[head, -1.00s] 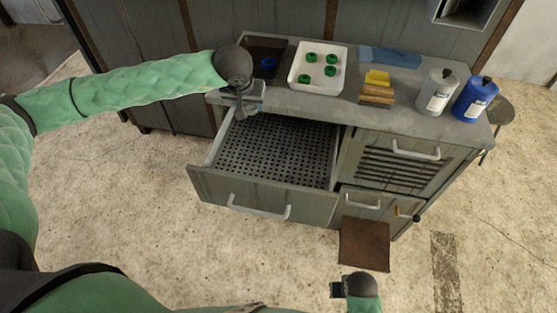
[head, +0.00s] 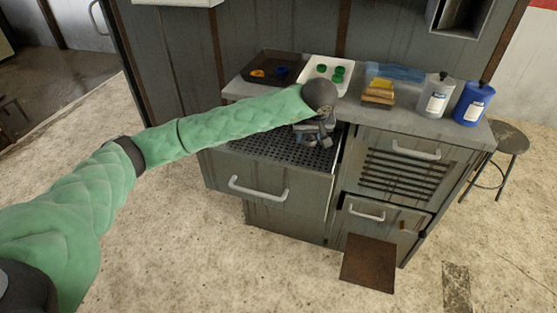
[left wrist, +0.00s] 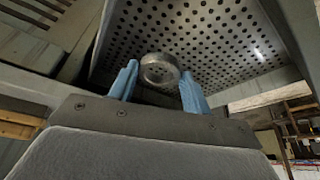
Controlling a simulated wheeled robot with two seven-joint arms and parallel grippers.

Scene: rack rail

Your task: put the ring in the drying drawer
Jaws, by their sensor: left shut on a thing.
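My left gripper (head: 316,139) is over the right part of the open drying drawer (head: 238,170), whose perforated floor shows in the head view. In the left wrist view, its two blue fingers (left wrist: 160,82) are on either side of a grey metal ring (left wrist: 158,70), and the gripper is shut on it. The perforated drawer floor (left wrist: 215,35) fills the space behind the ring. In the head view, my gripper hides the ring. I cannot tell the exact height of the ring above the floor. My right gripper is not in view.
On the counter stand a dark tray (head: 258,60) with orange and blue pieces, a white tray (head: 312,72) with green pieces, a sponge stack (head: 378,92), a white bottle (head: 436,96) and a blue bottle (head: 473,102). A stool (head: 508,139) stands at right.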

